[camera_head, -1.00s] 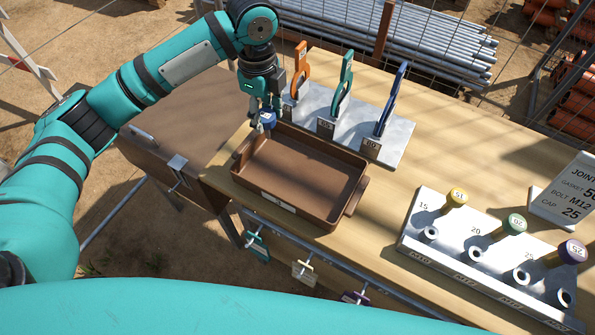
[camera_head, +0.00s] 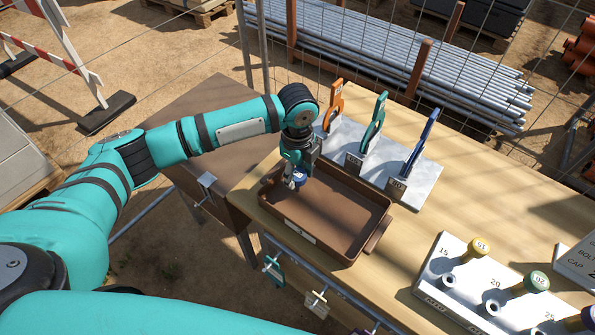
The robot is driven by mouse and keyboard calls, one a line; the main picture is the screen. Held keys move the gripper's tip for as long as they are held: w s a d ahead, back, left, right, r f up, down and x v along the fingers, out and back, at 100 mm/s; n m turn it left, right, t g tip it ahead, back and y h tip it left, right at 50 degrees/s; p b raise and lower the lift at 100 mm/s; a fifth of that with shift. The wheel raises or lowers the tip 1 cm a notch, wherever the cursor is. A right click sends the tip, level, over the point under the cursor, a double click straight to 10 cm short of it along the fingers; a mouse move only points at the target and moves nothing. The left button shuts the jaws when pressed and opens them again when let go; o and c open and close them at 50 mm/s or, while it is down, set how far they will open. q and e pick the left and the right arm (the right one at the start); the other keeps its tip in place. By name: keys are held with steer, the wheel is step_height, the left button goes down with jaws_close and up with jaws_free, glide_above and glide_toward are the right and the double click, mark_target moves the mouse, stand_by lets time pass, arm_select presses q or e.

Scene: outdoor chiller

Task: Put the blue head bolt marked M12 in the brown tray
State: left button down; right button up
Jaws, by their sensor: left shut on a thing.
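My left gripper (camera_head: 292,181) reaches in from the left and points down over the left end of the brown tray (camera_head: 368,243). It is shut on the blue head bolt (camera_head: 299,175), whose blue head shows at the fingertips. The bolt's marking cannot be read, and its shank is mostly hidden by the fingers. I cannot tell whether the bolt touches the tray floor. The rest of the tray looks empty. My right gripper is not in view.
Behind the tray, a grey rack (camera_head: 424,183) holds upright orange, teal and blue tools. At the right, a light bolt rack (camera_head: 436,270) holds coloured-head pieces, beside a sign (camera_head: 582,262). A wire fence stands behind the wooden table (camera_head: 480,200). Tagged clamps hang at the front edge.

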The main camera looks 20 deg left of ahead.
mark_target(298, 174)
arm_select(q)
steer(key=c, duration=0.7)
jaws_free()
steer(key=shift+f, duration=0.15)
steer(key=shift+c, duration=0.2)
steer(key=shift+r, duration=0.25)
step_height(298, 174, up, 12)
steer(key=b, duration=0.2)
steer(key=shift+b, duration=0.35)
